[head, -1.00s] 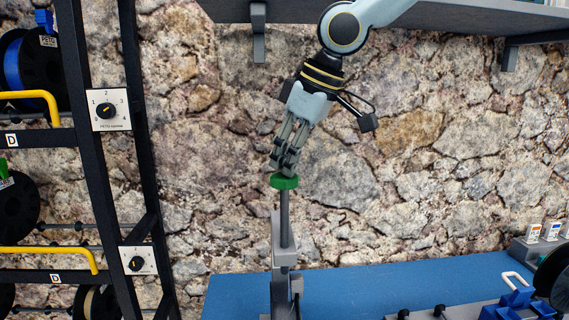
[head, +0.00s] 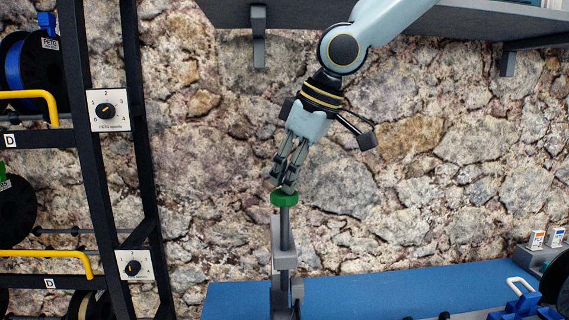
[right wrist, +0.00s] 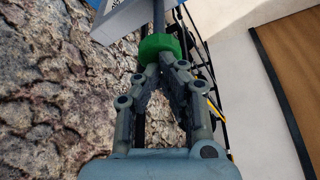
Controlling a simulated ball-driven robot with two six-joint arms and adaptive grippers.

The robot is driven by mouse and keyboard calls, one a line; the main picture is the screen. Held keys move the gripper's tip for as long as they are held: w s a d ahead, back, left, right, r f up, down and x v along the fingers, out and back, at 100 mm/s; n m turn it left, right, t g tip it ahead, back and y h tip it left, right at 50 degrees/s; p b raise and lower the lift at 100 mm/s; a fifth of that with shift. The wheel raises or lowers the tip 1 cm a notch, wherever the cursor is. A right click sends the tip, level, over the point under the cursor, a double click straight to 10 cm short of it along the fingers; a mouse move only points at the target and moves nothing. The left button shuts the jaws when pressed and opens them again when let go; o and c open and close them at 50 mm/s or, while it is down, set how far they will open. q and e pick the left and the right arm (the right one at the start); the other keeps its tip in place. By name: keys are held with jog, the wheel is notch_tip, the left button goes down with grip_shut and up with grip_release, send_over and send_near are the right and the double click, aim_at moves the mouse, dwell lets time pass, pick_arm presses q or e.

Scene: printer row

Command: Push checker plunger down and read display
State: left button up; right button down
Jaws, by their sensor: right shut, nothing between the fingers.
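The checker stands upright on the blue bench, with a grey post (head: 285,256) and a rod (head: 286,228) topped by a green plunger knob (head: 284,199). My right gripper (head: 282,188) is shut and empty, its fingertips at the top of the green knob, seemingly touching it. The right wrist view shows the green knob (right wrist: 159,46) right at the closed fingertips (right wrist: 160,66). No display can be read in these frames. The checker's lower part is cut off by the frame edge. My left gripper is not in view.
A black rack (head: 98,170) with spools and dial plates (head: 107,111) stands at the left. The blue bench (head: 380,294) is mostly clear beside the checker. Blue and white items sit at its right. A grey shelf (head: 450,20) overhangs above, near my arm.

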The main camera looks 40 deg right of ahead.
jog(key=shift+f+b, duration=2.85)
jog(key=shift+f, duration=0.65)
jog(key=shift+r, duration=0.15)
notch_tip(320, 180, up, 8)
jog(key=p, duration=0.8)
